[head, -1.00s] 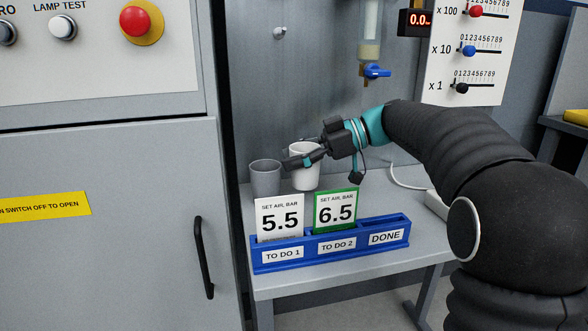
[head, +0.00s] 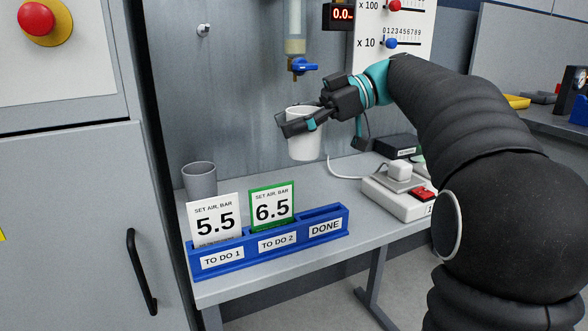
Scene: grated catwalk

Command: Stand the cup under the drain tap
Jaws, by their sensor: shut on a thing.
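A white cup (head: 305,144) is held upright in my gripper (head: 297,126), which is shut on it near the rim. The cup is above the back of the grey table and appears clear of its top. The drain tap (head: 303,66), with a blue handle, hangs on the wall below a clear bowl with liquid (head: 295,40). In the picture the cup is below the tap; how far it stands out from the wall is hard to tell. A grey cup (head: 200,181) stands on the table to the left.
A blue card rack (head: 268,243) with cards 5.5 (head: 215,220) and 6.5 (head: 271,207) stands at the table's front; its DONE slot is empty. A white power strip with a red switch (head: 423,194) and a dark box (head: 396,146) are to the right. Bare tabletop (head: 290,172) lies below the cup.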

